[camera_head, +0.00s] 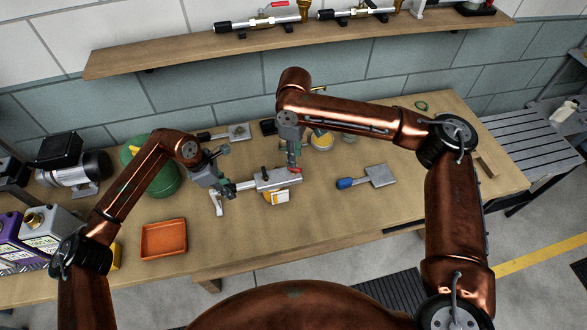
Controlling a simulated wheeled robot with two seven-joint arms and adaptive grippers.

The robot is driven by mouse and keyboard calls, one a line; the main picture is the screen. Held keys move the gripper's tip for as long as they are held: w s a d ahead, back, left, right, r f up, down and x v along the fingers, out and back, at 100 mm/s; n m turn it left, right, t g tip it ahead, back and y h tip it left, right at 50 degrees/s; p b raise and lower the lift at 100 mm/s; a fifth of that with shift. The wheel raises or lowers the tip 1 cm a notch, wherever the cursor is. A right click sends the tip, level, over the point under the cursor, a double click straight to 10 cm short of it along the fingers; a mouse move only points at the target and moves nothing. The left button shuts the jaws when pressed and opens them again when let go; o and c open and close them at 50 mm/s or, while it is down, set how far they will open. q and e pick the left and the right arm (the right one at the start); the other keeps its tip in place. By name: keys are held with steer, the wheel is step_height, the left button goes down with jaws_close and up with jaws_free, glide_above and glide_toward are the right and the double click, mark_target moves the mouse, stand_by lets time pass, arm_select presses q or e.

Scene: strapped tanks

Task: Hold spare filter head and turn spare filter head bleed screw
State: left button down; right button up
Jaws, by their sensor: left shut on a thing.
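The grey metal piece (272,182) at the middle of the bench looks like the spare filter head, lying lengthwise from left to right. My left gripper (229,189) is at its left end and shut on it. My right gripper (292,168) points down just above the piece's right part, with red showing at its tip. I cannot tell whether it touches the piece or whether its fingers are open. The bleed screw is too small or hidden behind the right gripper to make out.
An orange tray (164,226) lies at the front left, with a green round tank (163,181) behind it. A blue-handled grey tool (368,178) lies to the right. A yellow item with a white label (279,197) is just in front of the grey piece. The bench's front right is clear.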

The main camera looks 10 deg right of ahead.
mark_target(294, 170)
steer(key=shift+f, duration=3.1)
steer(key=shift+c, duration=0.3)
jaws_close()
